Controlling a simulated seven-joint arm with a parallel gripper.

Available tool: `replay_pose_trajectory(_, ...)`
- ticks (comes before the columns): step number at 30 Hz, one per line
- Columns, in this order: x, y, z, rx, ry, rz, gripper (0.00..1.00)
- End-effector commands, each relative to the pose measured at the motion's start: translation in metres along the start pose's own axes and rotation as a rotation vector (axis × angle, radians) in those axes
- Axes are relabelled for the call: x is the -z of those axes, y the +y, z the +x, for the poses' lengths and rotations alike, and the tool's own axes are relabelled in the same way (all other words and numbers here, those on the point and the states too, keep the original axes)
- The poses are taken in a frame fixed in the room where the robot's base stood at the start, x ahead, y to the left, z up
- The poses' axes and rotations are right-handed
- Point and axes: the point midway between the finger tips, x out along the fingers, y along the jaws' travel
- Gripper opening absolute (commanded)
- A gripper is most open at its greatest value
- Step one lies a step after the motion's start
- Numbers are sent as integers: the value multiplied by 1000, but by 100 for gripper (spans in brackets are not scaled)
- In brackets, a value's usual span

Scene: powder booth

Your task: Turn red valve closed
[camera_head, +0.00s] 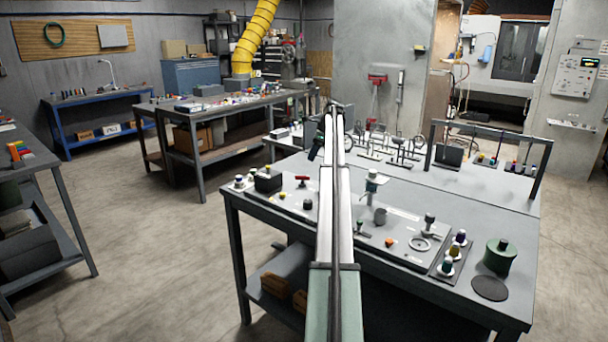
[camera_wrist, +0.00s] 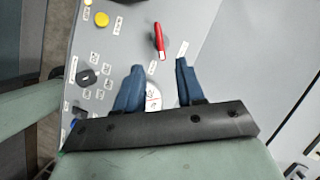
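The red valve handle (camera_head: 302,178) is a small red lever on the grey panel (camera_head: 400,248) on the workbench, left of my arm in the head view. In the wrist view the red valve handle (camera_wrist: 159,40) lies just beyond my fingertips, roughly in line with the gap between them. My gripper (camera_wrist: 159,66) has two blue fingers, spread apart with nothing between them. The handle appears clear of both fingers. My gripper's height above the panel is hard to judge. In the head view my arm hides part of the panel, and the fingers are not clearly seen.
A yellow round knob (camera_wrist: 101,19) and a black knob (camera_wrist: 86,78) sit left of the handle in the wrist view. A black box (camera_head: 268,181) stands left of the valve. A green cylinder (camera_head: 500,256) stands at the bench's right. Bare bench lies behind the panel.

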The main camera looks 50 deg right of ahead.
Motion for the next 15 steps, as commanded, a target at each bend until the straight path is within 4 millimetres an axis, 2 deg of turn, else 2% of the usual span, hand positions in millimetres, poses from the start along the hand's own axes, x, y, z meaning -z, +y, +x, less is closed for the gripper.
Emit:
replay_pose_trajectory(1, 0, 1, 11, -2, 0, 0, 38)
replay_pose_trajectory(9, 0, 1, 59, -3, 1, -2, 38)
replay_pose_trajectory(15, 0, 1, 85, -2, 1, -1, 38)
